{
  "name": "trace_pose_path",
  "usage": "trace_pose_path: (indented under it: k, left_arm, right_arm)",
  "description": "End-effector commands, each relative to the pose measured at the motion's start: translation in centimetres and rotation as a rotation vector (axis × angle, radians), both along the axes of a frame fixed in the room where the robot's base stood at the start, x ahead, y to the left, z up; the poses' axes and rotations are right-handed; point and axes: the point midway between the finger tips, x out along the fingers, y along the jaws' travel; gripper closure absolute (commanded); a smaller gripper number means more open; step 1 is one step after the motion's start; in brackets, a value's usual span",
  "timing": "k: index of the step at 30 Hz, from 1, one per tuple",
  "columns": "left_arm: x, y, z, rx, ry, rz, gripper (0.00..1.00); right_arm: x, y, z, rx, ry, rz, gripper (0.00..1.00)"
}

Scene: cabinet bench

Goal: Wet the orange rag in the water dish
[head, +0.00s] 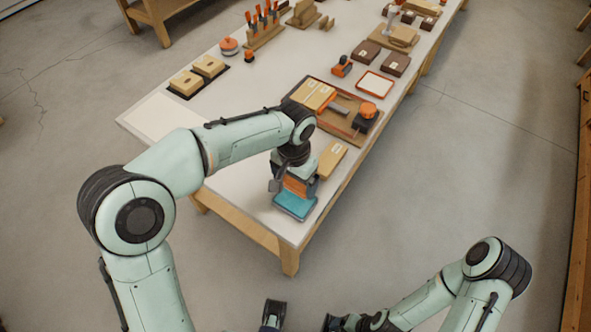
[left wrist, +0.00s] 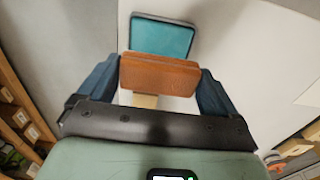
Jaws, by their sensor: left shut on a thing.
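The orange rag (left wrist: 158,76) is a folded brown-orange pad, held between the two blue-grey fingers of my left gripper (left wrist: 155,88) in the left wrist view. In the head view my left gripper (head: 295,186) is over the near end of the bench, with the rag partly hidden by the wrist. The water dish (left wrist: 162,39) is a shallow teal rectangle with a dark rim. In the head view the dish (head: 295,207) lies just below and in front of the rag. I cannot tell whether they touch. My right gripper shows only in part at the bottom edge.
A wooden block (head: 332,158) lies beside my left gripper. Behind it is a wooden tray (head: 340,122) with blocks and an orange-topped tool. An orange-rimmed white tray (head: 375,84) stands farther back. The bench's left corner (head: 160,115) is clear.

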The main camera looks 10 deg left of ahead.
Motion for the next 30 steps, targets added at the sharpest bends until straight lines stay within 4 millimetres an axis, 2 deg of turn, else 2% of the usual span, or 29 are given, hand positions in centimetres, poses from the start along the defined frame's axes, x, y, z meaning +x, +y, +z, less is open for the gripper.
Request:
trace_pose_path:
  k: [17,30]
  left_arm:
    - [-0.1,0.0,-0.7,0.0,0.0,0.0,0.32]
    - [-0.1,0.0,-4.9,0.0,0.001,0.0,0.32]
  right_arm:
    - [-0.1,0.0,-0.4,0.0,0.0,0.0,0.21]
    - [0.1,0.0,-2.9,-0.003,-0.018,-0.005,0.21]
